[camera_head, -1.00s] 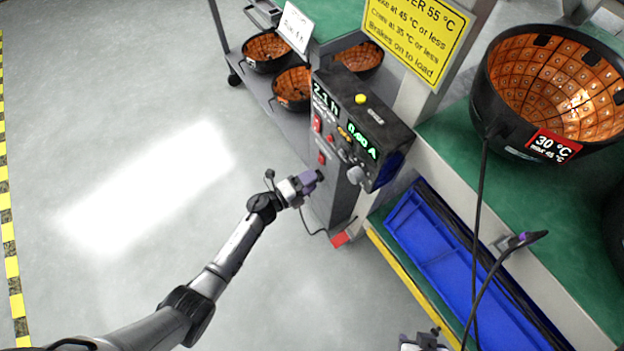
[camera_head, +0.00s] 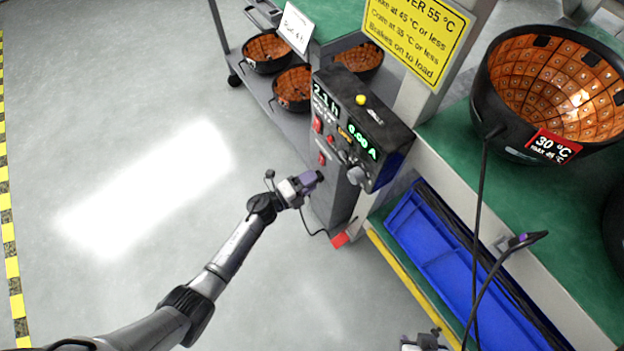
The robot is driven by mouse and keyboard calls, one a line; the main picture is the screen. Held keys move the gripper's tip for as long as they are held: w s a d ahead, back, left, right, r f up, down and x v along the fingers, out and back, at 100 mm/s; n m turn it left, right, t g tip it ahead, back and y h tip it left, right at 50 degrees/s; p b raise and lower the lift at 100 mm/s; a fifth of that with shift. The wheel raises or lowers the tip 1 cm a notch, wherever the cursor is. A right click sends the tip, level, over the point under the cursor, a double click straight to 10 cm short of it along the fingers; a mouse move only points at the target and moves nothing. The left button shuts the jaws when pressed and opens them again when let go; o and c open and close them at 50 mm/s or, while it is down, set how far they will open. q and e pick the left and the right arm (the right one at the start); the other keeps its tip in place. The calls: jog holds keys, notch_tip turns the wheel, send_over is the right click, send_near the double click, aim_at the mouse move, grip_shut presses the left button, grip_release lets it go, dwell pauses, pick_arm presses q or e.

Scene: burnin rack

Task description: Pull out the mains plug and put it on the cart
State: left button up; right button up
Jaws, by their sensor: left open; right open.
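A dark plug-like connector (camera_head: 525,239) with a purple part sits on the front edge of the green bench, and its black cable loops downward. I take it for the mains plug, but cannot be sure. A grey round piece (camera_head: 357,175) on the front of the black meter box could be a knob or a plug. The grey cart (camera_head: 262,95) stands at the back left. My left gripper (camera_head: 318,178) is open and empty, in front of the post below the meter box, apart from the connector. My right gripper (camera_head: 424,342) shows only partly at the bottom edge; its fingertips are hidden.
A large black bowl (camera_head: 503,110) with orange lining and a red 30 °C label stands on the bench (camera_head: 590,250). A blue tray (camera_head: 425,250) lies below it. A yellow sign (camera_head: 418,35) hangs above. The floor (camera_head: 110,120) at left is clear.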

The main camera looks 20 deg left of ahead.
pick_arm(q)
jog(key=shift+c, duration=0.5)
grip_shut()
dwell(0.3)
jog(key=shift+r, duration=0.1)
jog(key=shift+p+v, duration=0.45)
jog(key=shift+v, duration=0.75)
jog(key=shift+p+v, duration=0.55)
jog(key=shift+v, duration=1.25)
